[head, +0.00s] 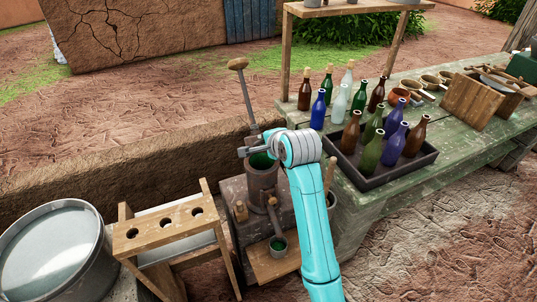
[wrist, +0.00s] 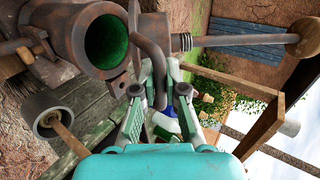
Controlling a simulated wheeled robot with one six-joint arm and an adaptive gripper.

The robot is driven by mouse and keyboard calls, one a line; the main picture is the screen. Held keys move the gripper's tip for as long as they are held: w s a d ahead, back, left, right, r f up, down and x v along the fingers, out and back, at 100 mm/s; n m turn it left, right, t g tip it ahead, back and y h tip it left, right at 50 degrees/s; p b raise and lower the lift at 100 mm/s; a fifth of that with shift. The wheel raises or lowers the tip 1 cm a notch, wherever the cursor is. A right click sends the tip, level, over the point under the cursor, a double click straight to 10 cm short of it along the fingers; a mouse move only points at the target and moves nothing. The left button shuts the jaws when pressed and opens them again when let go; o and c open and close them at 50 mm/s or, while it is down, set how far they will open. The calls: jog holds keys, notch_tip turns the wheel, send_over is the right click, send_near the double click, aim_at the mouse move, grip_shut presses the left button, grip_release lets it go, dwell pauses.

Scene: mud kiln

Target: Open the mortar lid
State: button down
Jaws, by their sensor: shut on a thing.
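The mortar (head: 261,184) is a dark metal cylinder on a stand, left of my arm in the head view. In the wrist view the mortar (wrist: 62,40) lies sideways at the upper left, its mouth uncovered and green inside. The lid (wrist: 154,25) stands away from the mouth, with a curved metal handle (wrist: 149,58). A rod with a wooden knob (head: 237,63) rises from the lid; the knob also shows in the wrist view (wrist: 304,38). My gripper (wrist: 158,92) is shut on the handle. In the head view my gripper (head: 247,150) partly hides the lid.
A tray (head: 382,172) of coloured bottles stands on the green bench (head: 435,165) to the right. A wooden rack (head: 165,228) with holes and a large metal drum (head: 52,255) are at the left. A small cup (head: 278,245) sits below the mortar. A mud wall (head: 110,170) runs behind.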

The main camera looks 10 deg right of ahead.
jog(key=w+a+r, duration=0.1)
jog(key=w, duration=0.2)
jog(key=w+r+g, duration=0.1)
jog(key=w+r, duration=0.1)
jog(key=w, duration=0.1)
jog(key=w+a+r+g, duration=0.1)
jog(key=w, duration=0.2)
jog(key=shift+a+r+h, duration=0.3)
jog(key=shift+r, duration=0.05)
jog(key=w, duration=0.1)
jog(key=w+a+g, duration=0.1)
jog(key=w, duration=0.1)
jog(key=w+g, duration=0.1)
jog(key=shift+w+a+f+h, duration=0.2)
jog(key=shift+w+f+h, duration=0.05)
jog(key=shift+w+h, duration=0.1)
jog(key=shift+w+a+f+g, duration=0.25)
jog(key=shift+w+g, duration=0.3)
jog(key=shift+w, duration=0.15)
jog(key=shift+w+a+f+g, duration=0.1)
jog(key=shift+w+f+g, duration=0.1)
jog(key=shift+w+g, duration=0.4)
jog(key=shift+h, duration=0.25)
jog(key=c, duration=1.2)
grip_release()
notch_tip(320, 180, up, 11)
send_over(247, 104)
jog(key=s, duration=0.2)
jog(key=shift+d, duration=0.35)
